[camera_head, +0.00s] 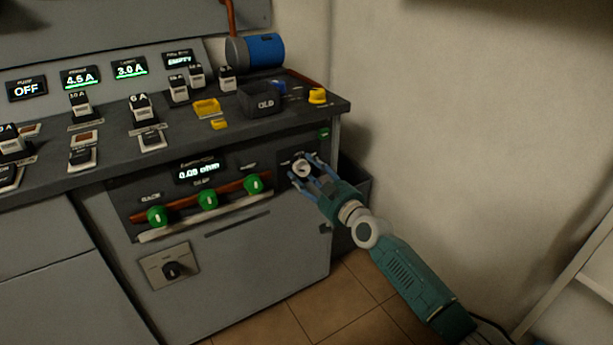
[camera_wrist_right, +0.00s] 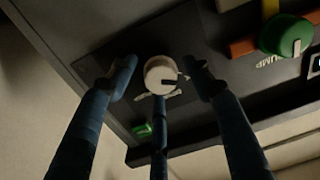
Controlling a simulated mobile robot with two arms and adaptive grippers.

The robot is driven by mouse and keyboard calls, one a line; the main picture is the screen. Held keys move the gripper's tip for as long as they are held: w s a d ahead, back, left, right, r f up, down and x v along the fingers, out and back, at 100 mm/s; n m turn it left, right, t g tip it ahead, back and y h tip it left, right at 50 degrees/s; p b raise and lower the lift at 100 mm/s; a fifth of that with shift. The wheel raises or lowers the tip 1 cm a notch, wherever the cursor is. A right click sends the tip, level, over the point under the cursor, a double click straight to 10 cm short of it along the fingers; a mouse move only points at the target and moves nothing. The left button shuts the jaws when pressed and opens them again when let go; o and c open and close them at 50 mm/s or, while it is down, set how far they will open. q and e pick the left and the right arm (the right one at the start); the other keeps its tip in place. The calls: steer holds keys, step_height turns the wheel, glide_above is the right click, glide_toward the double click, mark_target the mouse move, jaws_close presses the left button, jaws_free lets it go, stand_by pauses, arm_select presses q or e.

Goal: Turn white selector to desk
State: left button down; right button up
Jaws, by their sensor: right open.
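The white selector (camera_head: 301,168) is a small round knob with a dark pointer mark, at the right end of the dark panel on the desk's front. In the right wrist view the white selector (camera_wrist_right: 161,75) sits between my gripper's fingers, near their tips. My right gripper (camera_head: 304,171) reaches it from the lower right. In the wrist view the right gripper (camera_wrist_right: 160,85) is open, with blue fingers around the knob and a gap on both sides. Its label is partly hidden and too small to read. My left gripper is not in view.
Green knobs (camera_head: 208,199) stand in a row left of the selector, along a brown bar. A black knob (camera_head: 172,270) is on a plate lower down. The desktop (camera_head: 335,103) edge overhangs above, with a dark OLD bin (camera_head: 262,104). A wall is at right.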

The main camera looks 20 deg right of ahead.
steer(key=shift+w, duration=0.1)
steer(key=c, duration=1.1)
steer(key=shift+c, duration=0.2)
